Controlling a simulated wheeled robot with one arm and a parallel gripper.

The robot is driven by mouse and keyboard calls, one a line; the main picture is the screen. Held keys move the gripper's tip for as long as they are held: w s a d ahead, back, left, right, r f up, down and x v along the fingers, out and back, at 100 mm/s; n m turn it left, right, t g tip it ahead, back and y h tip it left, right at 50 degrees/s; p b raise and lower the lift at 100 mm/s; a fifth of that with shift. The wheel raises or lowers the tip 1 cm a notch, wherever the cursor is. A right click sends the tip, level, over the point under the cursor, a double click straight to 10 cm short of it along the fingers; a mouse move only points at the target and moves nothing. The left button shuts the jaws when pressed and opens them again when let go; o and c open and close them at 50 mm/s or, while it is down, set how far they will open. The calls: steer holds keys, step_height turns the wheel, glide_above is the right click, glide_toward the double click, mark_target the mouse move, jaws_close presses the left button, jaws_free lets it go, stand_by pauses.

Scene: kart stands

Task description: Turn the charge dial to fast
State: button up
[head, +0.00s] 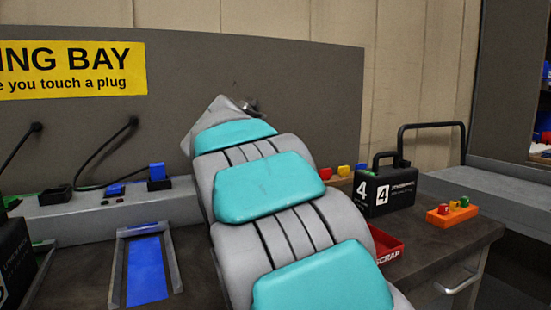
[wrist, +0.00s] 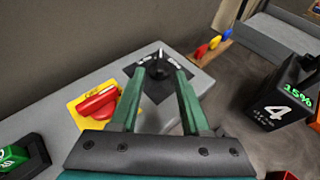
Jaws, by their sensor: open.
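In the wrist view, the dial (wrist: 158,86) is a dark knob on a black plate with small white markings, on top of the grey bench ledge. The markings are too small to read, so I cannot tell which setting it points to. My gripper (wrist: 160,72) has two green fingers, spread apart, with the dial showing between them. No contact with the knob is clear. In the head view, my arm hides the dial and most of the gripper.
A red handle on a yellow plate (wrist: 97,104) sits just left of the fingers. A black battery marked 4 (head: 385,190) stands right, showing 15% in the wrist view. A red scrap tray (head: 388,247) and an orange block (head: 452,214) lie nearby. A blue-floored slot (head: 147,270) is left.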

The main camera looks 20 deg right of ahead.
steer(key=x, duration=0.7)
steer(key=shift+s, duration=0.1)
jaws_close()
stand_by(0.4)
